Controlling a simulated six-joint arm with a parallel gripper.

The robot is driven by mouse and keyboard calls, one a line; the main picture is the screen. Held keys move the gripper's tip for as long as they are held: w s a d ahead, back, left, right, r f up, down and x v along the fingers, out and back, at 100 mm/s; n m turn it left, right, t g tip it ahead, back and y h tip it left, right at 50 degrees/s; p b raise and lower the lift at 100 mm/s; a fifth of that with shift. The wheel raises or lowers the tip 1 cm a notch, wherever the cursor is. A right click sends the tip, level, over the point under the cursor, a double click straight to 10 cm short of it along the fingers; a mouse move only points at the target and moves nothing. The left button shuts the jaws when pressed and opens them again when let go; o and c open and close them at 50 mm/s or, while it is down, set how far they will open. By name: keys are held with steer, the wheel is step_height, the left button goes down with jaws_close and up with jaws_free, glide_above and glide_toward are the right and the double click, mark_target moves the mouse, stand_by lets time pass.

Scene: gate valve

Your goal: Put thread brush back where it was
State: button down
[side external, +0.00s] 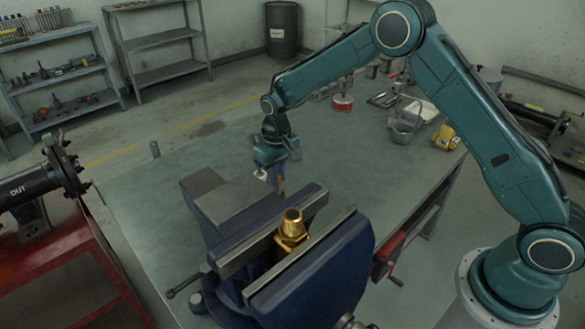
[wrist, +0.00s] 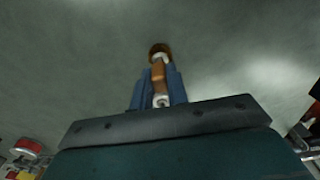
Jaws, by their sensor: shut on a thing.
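My gripper (side external: 271,174) points down behind the vise, close to the back jaw's far side in the side view. It is shut on the thread brush (wrist: 158,72), which sits between the two blue fingers in the wrist view. The brush has an orange-brown handle, pale metal parts and a brown end pointing away from the wrist.
A blue vise (side external: 310,275) holds a brass valve part (side external: 292,228) upright. A metal bucket (side external: 403,125), a red tin (side external: 342,103) and a yellow object (side external: 446,137) stand toward the bench's back right. The green-grey bench (side external: 150,210) is clear left of the vise.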

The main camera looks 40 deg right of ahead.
steer(key=shift+f, duration=0.25)
steer(key=c, duration=1.4)
jaws_free()
steer(key=shift+o, duration=0.2)
steer(key=shift+r, duration=0.1)
step_height(320, 180, up, 12)
steer(key=shift+s, duration=0.15)
